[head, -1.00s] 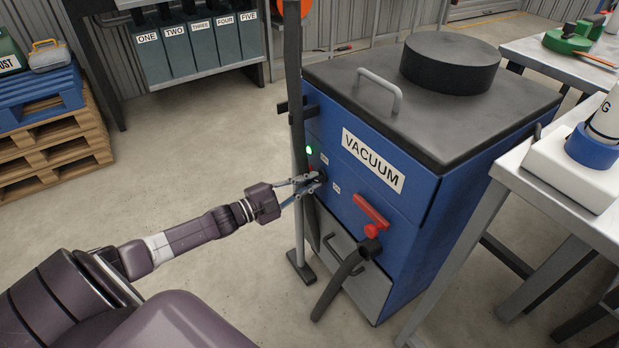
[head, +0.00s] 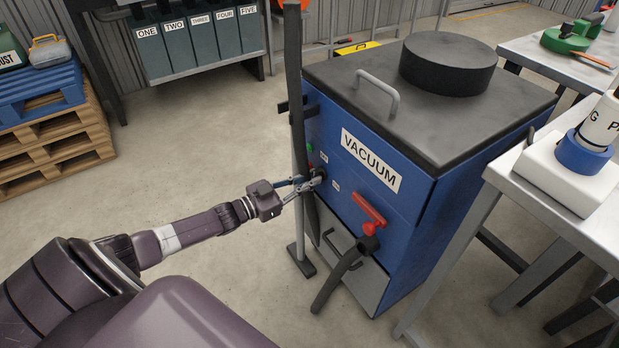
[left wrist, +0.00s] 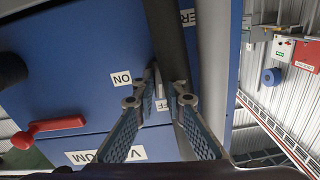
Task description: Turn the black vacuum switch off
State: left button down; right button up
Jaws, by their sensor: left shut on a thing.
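The blue vacuum unit (head: 395,215) stands at the centre of the head view, with a white VACUUM label. My left gripper (head: 317,179) is at the left part of its front panel, shut on the small black switch (head: 321,173), which the fingers mostly hide. In the left wrist view the fingers (left wrist: 165,85) point at the panel between the ON label (left wrist: 122,79) and the partly covered OFF label (left wrist: 162,105). A small green lamp (head: 309,147) sits above the switch and looks dim. My right gripper is not in view.
A red handle (head: 369,210) and a black hose (head: 338,280) project from the unit's front. A metal table (head: 520,172) stands at right.

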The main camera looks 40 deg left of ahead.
pick_arm(q)
jog(key=shift+n, duration=0.6)
jog(key=shift+f+n, duration=0.1)
jog(key=shift+n, duration=0.2)
jog(key=c, duration=2)
grip_release()
jog(key=shift+o, duration=0.2)
jog(key=shift+s, duration=0.1)
jog(key=v, duration=1.2)
